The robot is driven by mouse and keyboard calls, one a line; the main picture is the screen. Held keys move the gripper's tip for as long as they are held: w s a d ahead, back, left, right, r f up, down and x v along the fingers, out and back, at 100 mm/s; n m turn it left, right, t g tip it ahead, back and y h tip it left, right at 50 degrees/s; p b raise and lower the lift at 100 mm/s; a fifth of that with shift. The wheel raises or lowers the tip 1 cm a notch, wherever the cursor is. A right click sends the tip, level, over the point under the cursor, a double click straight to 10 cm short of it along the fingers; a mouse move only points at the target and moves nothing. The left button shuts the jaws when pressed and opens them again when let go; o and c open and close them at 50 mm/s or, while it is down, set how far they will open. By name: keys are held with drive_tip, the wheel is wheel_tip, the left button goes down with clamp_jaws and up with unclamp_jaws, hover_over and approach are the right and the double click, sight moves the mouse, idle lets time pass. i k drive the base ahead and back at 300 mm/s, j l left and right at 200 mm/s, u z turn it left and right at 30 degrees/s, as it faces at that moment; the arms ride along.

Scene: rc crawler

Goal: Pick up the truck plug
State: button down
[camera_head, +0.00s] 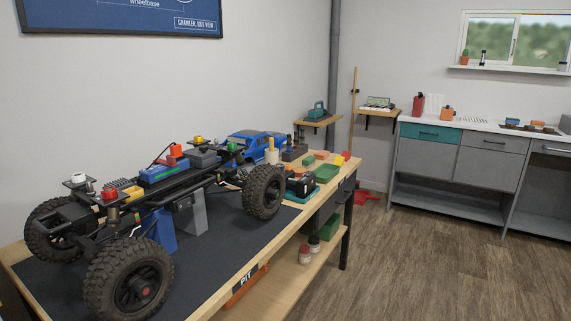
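The RC crawler truck (140,200) stands without its body on a stand on the dark mat (228,238) of the wooden workbench. Its large black tyres show at the left, front and right. A small red-orange piece (176,151) sits above the blue block (162,172) on the chassis, beside a thin dark wire. It may be the truck plug, but it is too small to tell. A yellow piece (133,192) lies further left on the chassis. My gripper is not in view.
A blue truck body (255,141), a green tray (327,173) and a black device (300,186) crowd the bench's far end. Shelves below hold jars (305,255). Grey cabinets (428,161) line the right wall. The wood floor (400,270) between is clear.

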sight(176, 149)
drive_tip(key=i+l+u, duration=0.2)
drive_tip(key=u, duration=1.2)
drive_tip(key=l+u, duration=0.85)
drive_tip(key=l, duration=0.2)
drive_tip(key=l+u, duration=0.1)
drive_tip(key=l, duration=0.3)
drive_tip(key=k+l+u, duration=0.1)
drive_tip(key=l, duration=0.3)
drive_tip(key=k+l, duration=0.1)
drive_tip(key=l, duration=0.3)
drive_tip(key=u, duration=0.05)
